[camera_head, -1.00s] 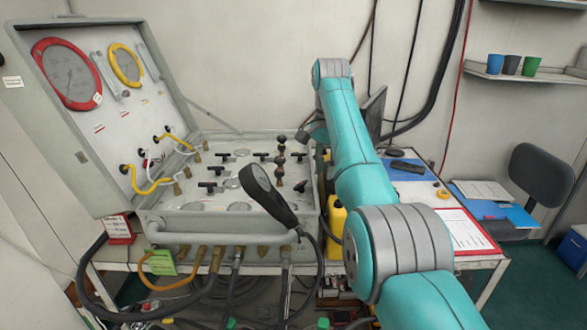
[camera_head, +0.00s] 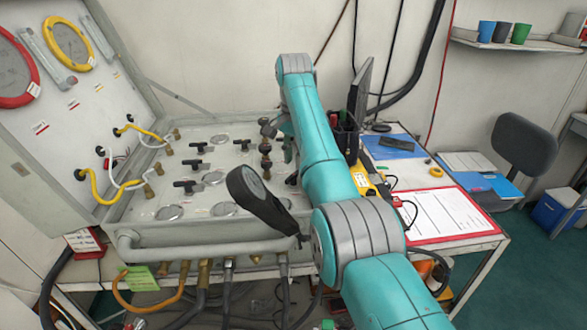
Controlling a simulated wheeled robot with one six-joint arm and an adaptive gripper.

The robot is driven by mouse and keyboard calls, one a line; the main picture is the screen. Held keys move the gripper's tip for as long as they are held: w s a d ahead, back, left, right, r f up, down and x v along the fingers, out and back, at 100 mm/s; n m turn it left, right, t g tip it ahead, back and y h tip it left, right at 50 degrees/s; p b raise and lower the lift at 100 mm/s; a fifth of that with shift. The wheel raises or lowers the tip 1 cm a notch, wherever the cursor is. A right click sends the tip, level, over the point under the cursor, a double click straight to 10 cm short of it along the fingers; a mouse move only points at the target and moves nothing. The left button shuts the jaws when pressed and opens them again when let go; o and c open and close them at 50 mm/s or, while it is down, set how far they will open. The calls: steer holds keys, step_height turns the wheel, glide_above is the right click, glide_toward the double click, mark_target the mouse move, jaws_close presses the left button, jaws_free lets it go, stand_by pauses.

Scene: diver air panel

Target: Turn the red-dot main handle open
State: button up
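The open grey air panel case (camera_head: 215,232) stands on a table at left centre in the head view. Its face carries several black T-handles, among them one at left (camera_head: 186,185), one higher up (camera_head: 197,147) and one near the middle (camera_head: 242,143). A column of darker handles (camera_head: 265,149) stands at the right, close beside my arm. I cannot make out a red dot on any handle. My teal arm reaches over the panel's right side. A grey end part of it shows beside the right-hand column; my gripper's fingers are hidden or too small to tell.
A black paddle-shaped thing (camera_head: 255,200) sticks up over the panel's front edge. The raised lid (camera_head: 75,110) with gauges is at left. A monitor (camera_head: 361,90), a yellow box (camera_head: 366,183) and a red-edged clipboard (camera_head: 445,214) are right of the panel.

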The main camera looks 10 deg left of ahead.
mark_target(294, 174)
steer(key=shift+f, duration=2.05)
jaws_close()
steer(key=n, duration=0.3)
steer(key=shift+a+n, duration=0.1)
steer(key=shift+n, duration=2)
